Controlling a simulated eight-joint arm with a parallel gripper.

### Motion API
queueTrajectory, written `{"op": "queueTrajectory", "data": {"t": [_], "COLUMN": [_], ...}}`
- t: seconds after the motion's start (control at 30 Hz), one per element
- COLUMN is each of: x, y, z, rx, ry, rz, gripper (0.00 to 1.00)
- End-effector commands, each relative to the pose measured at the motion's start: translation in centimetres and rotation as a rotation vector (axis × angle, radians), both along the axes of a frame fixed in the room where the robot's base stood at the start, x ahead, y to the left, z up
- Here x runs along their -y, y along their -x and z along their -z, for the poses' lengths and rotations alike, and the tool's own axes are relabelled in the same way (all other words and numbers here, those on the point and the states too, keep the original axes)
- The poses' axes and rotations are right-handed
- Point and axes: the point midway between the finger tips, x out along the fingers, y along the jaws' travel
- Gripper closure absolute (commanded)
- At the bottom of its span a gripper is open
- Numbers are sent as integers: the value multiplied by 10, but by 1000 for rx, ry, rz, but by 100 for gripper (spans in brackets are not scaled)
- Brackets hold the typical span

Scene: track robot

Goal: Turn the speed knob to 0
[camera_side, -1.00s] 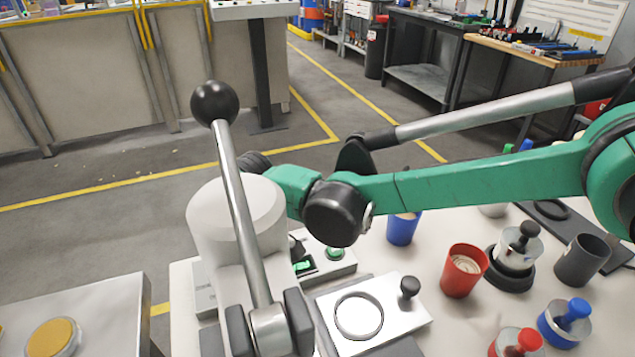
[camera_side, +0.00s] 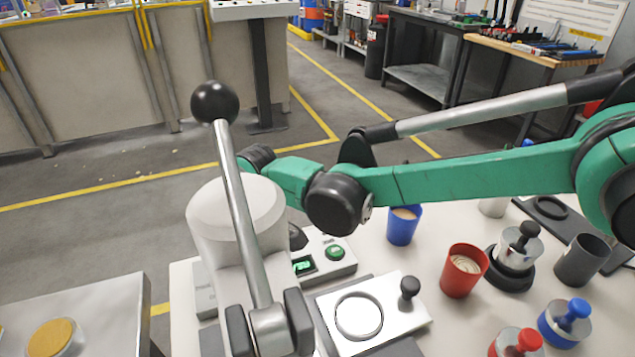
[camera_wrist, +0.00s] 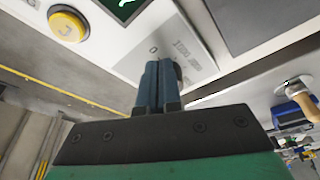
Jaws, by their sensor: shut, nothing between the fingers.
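In the wrist view my gripper (camera_wrist: 158,88) is shut, its two dark blue fingers together over the pale control panel (camera_wrist: 205,35). A dark rounded part, possibly the speed knob (camera_wrist: 179,72), shows just behind and right of the fingertips; most of it is hidden, and I cannot tell contact or its setting. A printed 0 and a larger number are on the panel beside the fingertips. In the side view the control box (camera_side: 340,268) has a green button (camera_side: 335,252) and a small green display (camera_side: 304,266). The white machine body hides my fingers there.
A yellow button (camera_wrist: 68,25) is on the panel in the wrist view. In the side view a ball-topped lever (camera_side: 236,190) and white machine body (camera_side: 225,215) stand in front. A blue cup (camera_side: 402,230), a red cup (camera_side: 461,272) and several handled pieces crowd the table's right.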

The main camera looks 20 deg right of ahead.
Motion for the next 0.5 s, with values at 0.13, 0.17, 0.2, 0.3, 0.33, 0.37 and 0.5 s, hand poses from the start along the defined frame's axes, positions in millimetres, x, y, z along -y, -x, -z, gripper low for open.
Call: {"op": "queueTrajectory", "data": {"t": [0.13,0.17,0.2,0.3,0.33,0.37,0.5], "x": [1,1,1,1,1,1,1], "y": [-4,-5,-6,-7,-7,-7,-7], "z": [0,0,0,0,0,0,0], "rx": [0,0,0,1,1,1,1], "ry": [0,0,0,-1,-1,-1,-2], "rz": [0,0,0,0,0,0,0], "gripper": [100,100,100,100,100,100,100]}}
